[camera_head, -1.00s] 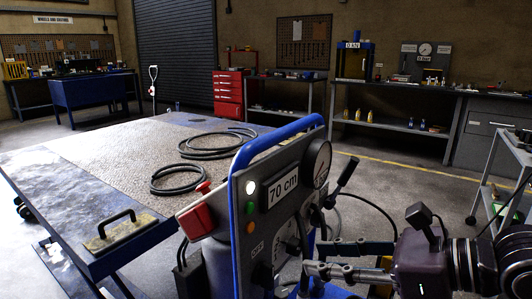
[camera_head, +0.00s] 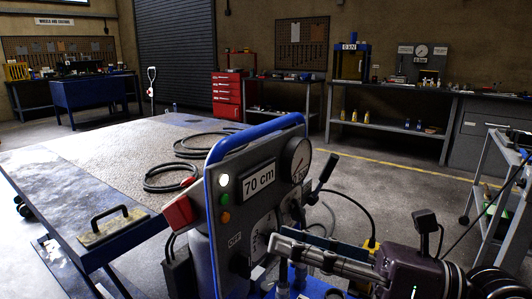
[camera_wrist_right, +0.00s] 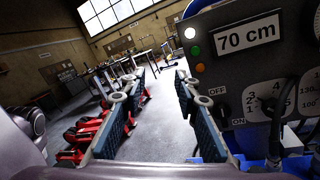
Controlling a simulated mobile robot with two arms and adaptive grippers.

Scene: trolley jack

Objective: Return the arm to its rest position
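The control panel (camera_head: 230,222) of the jack, with a blue tube frame, stands in front of me. Its display (camera_head: 258,180) reads 70 cm, and a white lamp (camera_head: 224,181) is lit at its upper left. A black-knobbed lever (camera_head: 328,168) rises behind its right side. My right gripper (camera_head: 283,240) lies at the panel's lower right in the head view. In the right wrist view its two padded fingers (camera_wrist_right: 158,110) are apart with nothing between them. The panel (camera_wrist_right: 233,75) is beside the right-hand finger; I cannot tell if they touch. My left gripper is not in view.
A large table (camera_head: 60,190) with coiled hoses (camera_head: 170,180) stands left of the panel. A red button box (camera_head: 180,212) sticks out from the panel's left side. A grey trolley (camera_head: 500,175) stands at the right. The floor between it and the panel is open.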

